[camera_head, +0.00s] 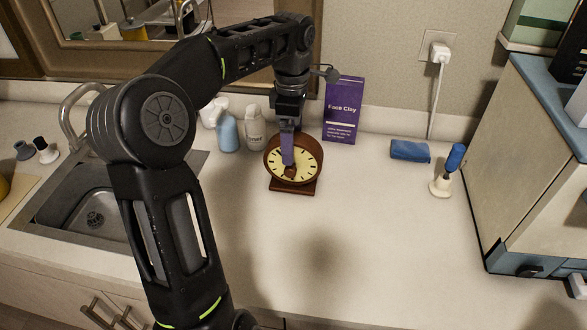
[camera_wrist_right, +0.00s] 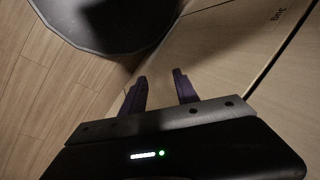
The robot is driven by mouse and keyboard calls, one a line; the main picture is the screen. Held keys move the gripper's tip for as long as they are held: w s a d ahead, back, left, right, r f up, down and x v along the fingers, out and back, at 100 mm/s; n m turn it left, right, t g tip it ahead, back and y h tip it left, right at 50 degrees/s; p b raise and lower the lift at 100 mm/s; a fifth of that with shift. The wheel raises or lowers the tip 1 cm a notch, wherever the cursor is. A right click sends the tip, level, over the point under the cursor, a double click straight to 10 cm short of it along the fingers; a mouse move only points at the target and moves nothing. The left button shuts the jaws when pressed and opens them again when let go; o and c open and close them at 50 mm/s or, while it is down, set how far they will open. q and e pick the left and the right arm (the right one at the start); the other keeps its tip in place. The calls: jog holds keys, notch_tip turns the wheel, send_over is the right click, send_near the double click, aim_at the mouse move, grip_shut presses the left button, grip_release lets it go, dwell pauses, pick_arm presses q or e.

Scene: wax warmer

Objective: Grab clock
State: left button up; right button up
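The clock (camera_head: 307,165) stands on the counter in the head view, near the middle. It has a round brown wooden case, a cream dial and a flat brown base. My left gripper (camera_head: 288,158) reaches down to it from above. A purple finger overlaps the upper middle of the dial. The other finger is not seen apart, so I cannot tell whether the gripper is open or closed on the clock. My right gripper (camera_wrist_right: 158,85) shows in the right wrist view with its two purple fingers apart and nothing between them. It is outside the head view.
A purple Face Clay box (camera_head: 342,110), a blue bottle (camera_head: 228,133) and a white bottle (camera_head: 255,128) stand behind the clock. The sink (camera_head: 92,205) is left. The front counter is clear.

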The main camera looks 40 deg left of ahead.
pick_arm(q)
notch_tip(320, 180, down, 5)
jog(key=shift+s+p, duration=0.1)
jog(key=shift+p, duration=0.2)
dwell(0.4)
grip_shut()
jog(key=shift+r, duration=0.15)
dwell(0.8)
